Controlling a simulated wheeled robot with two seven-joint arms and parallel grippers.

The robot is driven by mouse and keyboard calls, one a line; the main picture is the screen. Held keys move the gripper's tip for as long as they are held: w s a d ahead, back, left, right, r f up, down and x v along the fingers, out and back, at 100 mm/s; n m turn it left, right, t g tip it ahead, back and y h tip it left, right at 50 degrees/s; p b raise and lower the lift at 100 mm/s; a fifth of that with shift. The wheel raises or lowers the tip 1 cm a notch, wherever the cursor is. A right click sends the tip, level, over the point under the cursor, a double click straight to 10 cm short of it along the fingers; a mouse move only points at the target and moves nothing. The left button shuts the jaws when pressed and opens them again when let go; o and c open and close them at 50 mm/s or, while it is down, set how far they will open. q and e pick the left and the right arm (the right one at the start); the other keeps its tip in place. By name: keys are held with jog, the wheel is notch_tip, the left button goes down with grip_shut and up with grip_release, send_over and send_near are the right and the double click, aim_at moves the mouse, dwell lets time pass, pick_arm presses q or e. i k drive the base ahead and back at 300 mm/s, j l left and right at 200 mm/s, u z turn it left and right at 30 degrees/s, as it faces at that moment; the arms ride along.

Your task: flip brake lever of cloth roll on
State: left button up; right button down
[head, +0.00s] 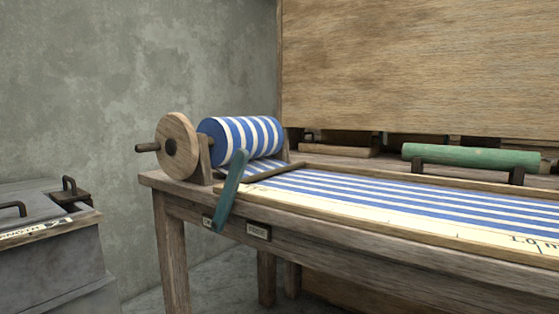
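The cloth roll (243,137), wound with blue and white striped cloth, sits in a wooden stand on the table's left end. A round wooden disc (178,146) with a dark crank handle (147,148) is at its left end. The teal brake lever (231,190) stands at the table's front edge before the roll, its top tilted to the right. Its lower end is beside two small labels; the left label (207,222) is partly covered by the lever, and the right label (258,231) is too small to read surely. Neither gripper is in view.
Striped cloth (400,200) runs right along the wooden table (330,236), with a measuring scale at its front edge. A green bar (470,156) lies on dark brackets. A grey chest (50,245) stands at the left. The space before the lever looks clear.

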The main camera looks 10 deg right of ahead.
aim_at(241, 157)
jog(key=k+l+z, duration=0.15)
jog(key=k+l, duration=0.5)
jog(key=k, duration=0.15)
